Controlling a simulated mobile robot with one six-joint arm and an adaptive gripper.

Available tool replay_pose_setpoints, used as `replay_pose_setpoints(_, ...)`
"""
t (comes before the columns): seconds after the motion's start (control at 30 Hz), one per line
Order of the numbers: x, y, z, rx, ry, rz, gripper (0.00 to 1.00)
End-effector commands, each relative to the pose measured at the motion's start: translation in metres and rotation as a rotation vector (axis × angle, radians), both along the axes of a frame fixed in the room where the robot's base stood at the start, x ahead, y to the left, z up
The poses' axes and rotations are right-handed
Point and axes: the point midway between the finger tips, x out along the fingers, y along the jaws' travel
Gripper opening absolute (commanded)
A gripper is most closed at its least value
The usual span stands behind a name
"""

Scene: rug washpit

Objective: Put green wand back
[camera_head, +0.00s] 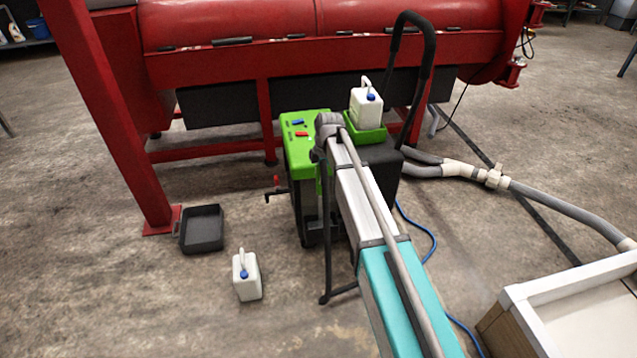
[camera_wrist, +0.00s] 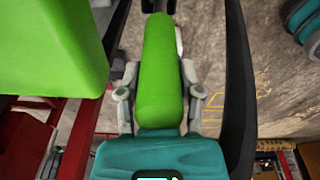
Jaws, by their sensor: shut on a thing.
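The green wand (camera_wrist: 160,70) shows its bright green grip in the middle of the wrist view. My gripper (camera_wrist: 159,96) is shut on this grip, with one grey finger on each side. In the head view a thin strip of green (camera_head: 318,183) shows at the end of my arm, likely part of the wand. My arm hides most of the gripper there. The green-topped washing machine (camera_head: 299,150) stands right beside the gripper. I cannot tell whether the wand touches its holder.
A white canister (camera_head: 366,106) sits in a green tray (camera_head: 366,136) on the machine, near a tall black handle (camera_head: 429,60). Another white canister (camera_head: 246,277) and a black tray (camera_head: 202,229) are on the floor. A red drum machine (camera_head: 330,35) stands behind. Grey hoses (camera_head: 560,203) run right.

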Motion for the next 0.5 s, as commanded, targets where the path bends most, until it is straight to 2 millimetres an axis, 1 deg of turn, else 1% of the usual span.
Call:
replay_pose_setpoints(0.03, 0.000, 0.000, -0.009, 0.000, 0.000, 0.000, 0.00)
replay_pose_setpoints(0.2, 0.000, 0.000, -0.019, 0.000, 0.000, 0.000, 0.00)
replay_pose_setpoints(0.5, 0.000, 0.000, -0.021, 0.000, 0.000, 0.000, 0.00)
